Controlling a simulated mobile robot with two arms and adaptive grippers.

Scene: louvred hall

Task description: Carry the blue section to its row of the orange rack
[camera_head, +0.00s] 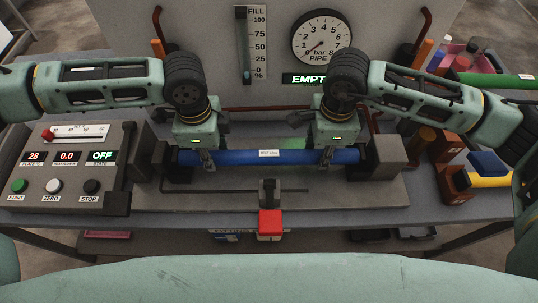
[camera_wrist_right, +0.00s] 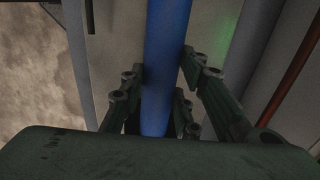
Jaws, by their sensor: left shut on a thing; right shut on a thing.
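The blue section (camera_head: 268,157), a long blue pipe with a small white label, lies level across the bench fixture between two dark end blocks. My left gripper (camera_head: 207,160) is shut on the pipe near its left end. My right gripper (camera_head: 327,158) is shut on it near its right end. In the right wrist view the blue pipe (camera_wrist_right: 166,60) runs between the fingers of my right gripper (camera_wrist_right: 165,105). I cannot tell whether the pipe rests in the end blocks or is just above them. I cannot make out the orange rack for certain.
A control panel (camera_head: 66,165) with buttons stands at left. A red-handled clamp (camera_head: 270,222) is at the front. A fill gauge (camera_head: 250,45) and a pressure dial (camera_head: 321,36) are on the back panel. Orange-brown blocks (camera_head: 447,147) and a yellow pipe (camera_head: 490,181) are at right.

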